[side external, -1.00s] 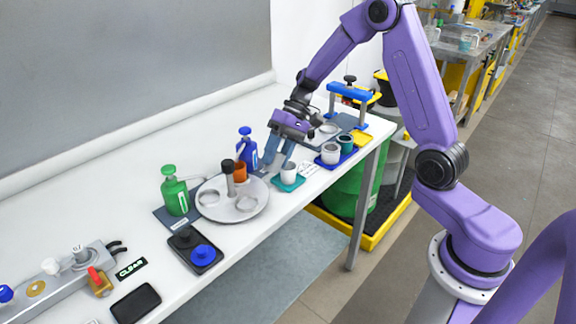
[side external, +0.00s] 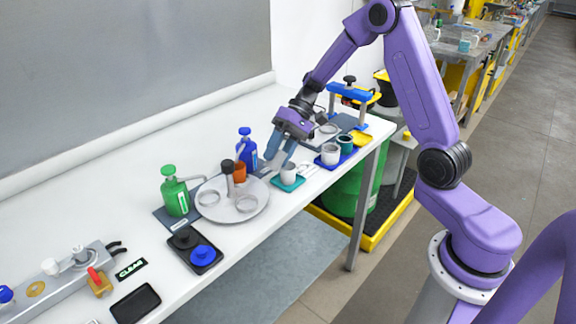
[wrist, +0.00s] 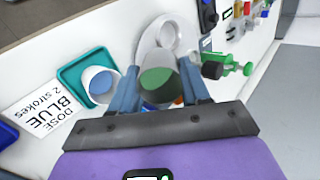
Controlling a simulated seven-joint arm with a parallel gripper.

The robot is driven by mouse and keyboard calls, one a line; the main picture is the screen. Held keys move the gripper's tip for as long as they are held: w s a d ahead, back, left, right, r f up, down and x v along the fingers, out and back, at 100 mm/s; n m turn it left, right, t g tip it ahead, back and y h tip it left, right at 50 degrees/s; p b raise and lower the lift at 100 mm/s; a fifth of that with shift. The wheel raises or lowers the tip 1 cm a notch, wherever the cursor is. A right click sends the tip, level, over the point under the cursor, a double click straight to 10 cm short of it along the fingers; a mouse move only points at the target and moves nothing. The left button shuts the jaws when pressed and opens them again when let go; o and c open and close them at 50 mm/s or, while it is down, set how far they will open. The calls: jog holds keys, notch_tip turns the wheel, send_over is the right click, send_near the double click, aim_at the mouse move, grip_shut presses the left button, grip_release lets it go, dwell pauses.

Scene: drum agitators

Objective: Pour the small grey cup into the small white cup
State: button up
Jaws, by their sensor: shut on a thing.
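In the wrist view my gripper (wrist: 160,90) is shut on the small grey cup (wrist: 159,98), with a finger on each side of it. Green shows inside this cup. The small white cup (wrist: 98,82), with blue inside, stands on a teal coaster (wrist: 71,74) just left of my gripper. In the side view the white cup (side external: 288,172) stands upright on the teal coaster (side external: 287,184), right beside my fingertips (side external: 275,163).
Another pale cup (side external: 330,154) stands on a blue coaster to the right. The table's front edge is close.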

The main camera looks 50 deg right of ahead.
jog(key=shift+d, duration=0.15)
jog(key=shift+d+f+y, duration=0.1)
jog(key=shift+f+y, duration=0.45)
jog(key=shift+y, duration=0.55)
jog(key=shift+d+r+y, duration=0.1)
jog(key=shift+y, duration=0.7)
jog(key=shift+d+r+y, duration=0.1)
jog(key=shift+y, duration=0.7)
dwell(1.0)
jog(key=shift+d+r+y, duration=0.1)
jog(key=shift+d+y, duration=0.4)
jog(key=shift+y, duration=0.4)
dwell(0.5)
jog(key=shift+d+y, duration=0.15)
jog(key=shift+y, duration=0.45)
dwell(0.5)
jog(key=shift+r, duration=0.1)
jog(key=shift+a+r+h, duration=0.1)
jog(key=shift+a+h, duration=0.1)
jog(key=shift+h, duration=0.6)
jog(key=shift+a+f+h, duration=0.25)
jog(key=shift+a+h, duration=0.05)
jog(key=shift+h, duration=0.2)
jog(key=shift+a, duration=0.1)
